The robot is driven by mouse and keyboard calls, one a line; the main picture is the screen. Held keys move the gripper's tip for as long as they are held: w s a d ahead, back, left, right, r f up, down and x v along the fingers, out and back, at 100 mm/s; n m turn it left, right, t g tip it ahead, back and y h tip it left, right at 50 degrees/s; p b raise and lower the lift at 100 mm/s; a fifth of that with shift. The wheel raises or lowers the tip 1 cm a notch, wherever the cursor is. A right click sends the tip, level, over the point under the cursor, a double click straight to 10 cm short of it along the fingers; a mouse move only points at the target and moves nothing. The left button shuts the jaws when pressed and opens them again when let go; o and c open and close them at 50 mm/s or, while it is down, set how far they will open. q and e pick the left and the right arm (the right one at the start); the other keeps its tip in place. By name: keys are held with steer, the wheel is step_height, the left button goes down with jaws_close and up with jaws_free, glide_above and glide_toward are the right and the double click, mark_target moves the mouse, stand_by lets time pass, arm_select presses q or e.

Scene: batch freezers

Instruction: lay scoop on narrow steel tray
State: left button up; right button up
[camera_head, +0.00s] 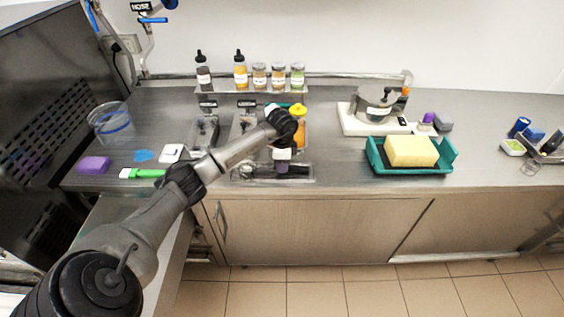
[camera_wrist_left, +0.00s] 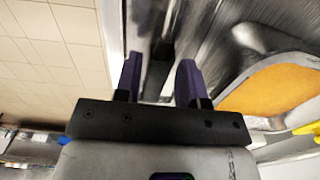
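My left gripper (camera_head: 282,168) is over the narrow steel tray (camera_head: 308,179) at the counter's front edge. A dark and metallic shape, likely the scoop (camera_head: 247,171), lies in this tray, partly hidden by my gripper. In the left wrist view the gripper's purple fingers (camera_wrist_left: 160,82) stand apart, with a dark strip, perhaps the scoop's handle (camera_wrist_left: 160,58), showing between their tips. I cannot tell whether the fingers touch it. My right gripper is not in view.
Behind my left gripper are steel pans (camera_head: 205,131) and a yellow-capped bottle (camera_head: 299,122). Jars and bottles (camera_head: 259,76) stand on a rear shelf. A teal tray (camera_head: 385,169) with a yellow sponge (camera_head: 411,151) is to the right. Left are a purple block (camera_head: 94,165) and a green-handled tool (camera_head: 145,173).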

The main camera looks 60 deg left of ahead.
arm_select(q)
steer(key=shift+o, duration=1)
steer(key=shift+r, duration=0.15)
